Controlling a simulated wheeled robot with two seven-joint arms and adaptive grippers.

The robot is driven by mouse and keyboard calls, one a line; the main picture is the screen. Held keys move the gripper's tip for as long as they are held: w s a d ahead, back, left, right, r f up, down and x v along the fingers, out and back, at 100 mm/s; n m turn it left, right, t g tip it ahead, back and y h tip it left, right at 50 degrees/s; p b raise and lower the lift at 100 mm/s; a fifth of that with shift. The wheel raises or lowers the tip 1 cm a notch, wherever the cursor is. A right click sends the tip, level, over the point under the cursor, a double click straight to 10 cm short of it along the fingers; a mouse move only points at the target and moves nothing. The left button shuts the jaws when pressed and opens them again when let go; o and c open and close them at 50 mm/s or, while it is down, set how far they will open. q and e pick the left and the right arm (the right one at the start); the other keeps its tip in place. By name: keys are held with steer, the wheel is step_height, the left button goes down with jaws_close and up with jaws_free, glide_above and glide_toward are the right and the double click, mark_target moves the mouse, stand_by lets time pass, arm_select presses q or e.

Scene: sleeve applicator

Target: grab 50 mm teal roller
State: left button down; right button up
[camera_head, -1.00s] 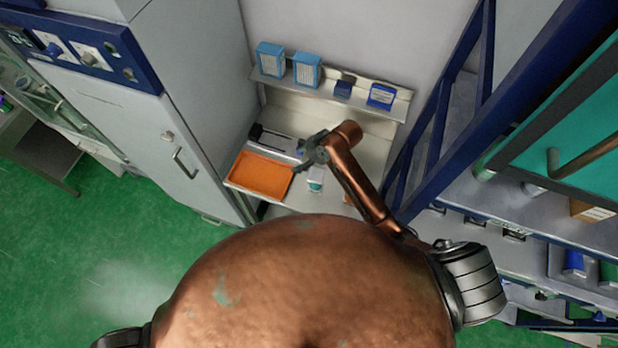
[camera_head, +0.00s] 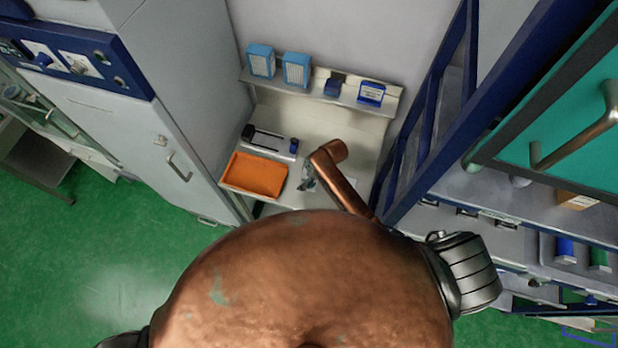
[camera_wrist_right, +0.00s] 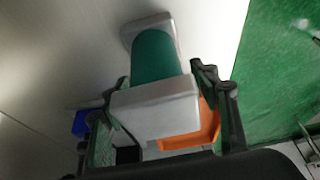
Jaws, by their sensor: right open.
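A teal roller (camera_wrist_right: 154,57) with light grey square ends shows in the right wrist view, its near grey end (camera_wrist_right: 156,106) facing the camera. My right gripper (camera_wrist_right: 168,108) is open, with one finger to each side of the near end. I cannot tell whether the fingers touch it. In the head view my right gripper (camera_head: 308,180) is over the bench, just right of the orange tray (camera_head: 254,176), and with its arm it mostly hides the roller. The tray also shows behind the roller in the right wrist view (camera_wrist_right: 208,124). My left gripper is not in view.
The bench (camera_head: 349,158) has a shelf behind with two blue boxes (camera_head: 278,66) and smaller blue items (camera_head: 371,93). A black and grey device (camera_head: 268,141) lies behind the tray. A grey cabinet (camera_head: 150,125) stands left; a blue-framed rack (camera_head: 440,110) stands right.

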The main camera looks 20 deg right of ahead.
steer(key=shift+c, duration=0.5)
jaws_close()
